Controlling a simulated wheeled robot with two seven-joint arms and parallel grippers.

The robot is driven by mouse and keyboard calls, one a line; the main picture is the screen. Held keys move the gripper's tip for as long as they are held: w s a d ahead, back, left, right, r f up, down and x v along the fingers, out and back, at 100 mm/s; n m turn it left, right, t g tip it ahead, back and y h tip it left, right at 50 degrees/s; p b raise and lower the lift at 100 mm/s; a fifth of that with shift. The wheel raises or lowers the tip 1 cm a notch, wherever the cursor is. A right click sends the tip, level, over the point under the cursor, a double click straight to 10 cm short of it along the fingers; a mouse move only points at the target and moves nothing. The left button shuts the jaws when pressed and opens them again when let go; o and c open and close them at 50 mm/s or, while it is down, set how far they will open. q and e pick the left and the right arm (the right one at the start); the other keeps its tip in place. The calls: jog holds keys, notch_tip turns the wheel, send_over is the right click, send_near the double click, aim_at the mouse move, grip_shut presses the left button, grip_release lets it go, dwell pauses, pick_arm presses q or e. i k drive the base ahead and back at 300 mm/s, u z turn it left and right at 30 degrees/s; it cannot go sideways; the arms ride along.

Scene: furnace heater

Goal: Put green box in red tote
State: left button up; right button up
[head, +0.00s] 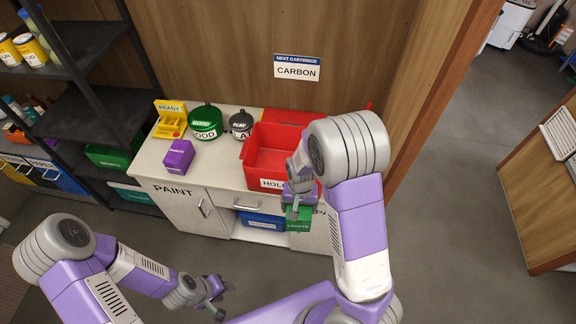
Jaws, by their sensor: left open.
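The red tote (256,157) stands open on the white counter, with a label on its front that starts with HOL. My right arm's forearm hides its right side. The green box (299,224) has a pale label and is at my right gripper (294,211), in front of the counter and below the tote's front rim. The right gripper's fingers overlap the top of the box and look closed on it; the contact is partly hidden. My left gripper (220,297) is open and empty, low over the floor in front of the counter.
On the counter (226,173) stand a purple box (179,157), a yellow holder (170,120), a green canister (206,122) and a dark canister (241,124). A blue bin (261,221) sits in the shelf below. Dark shelving is at left; a wooden post is at right.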

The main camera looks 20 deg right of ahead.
aim_at(288, 161)
jog(key=i, duration=1)
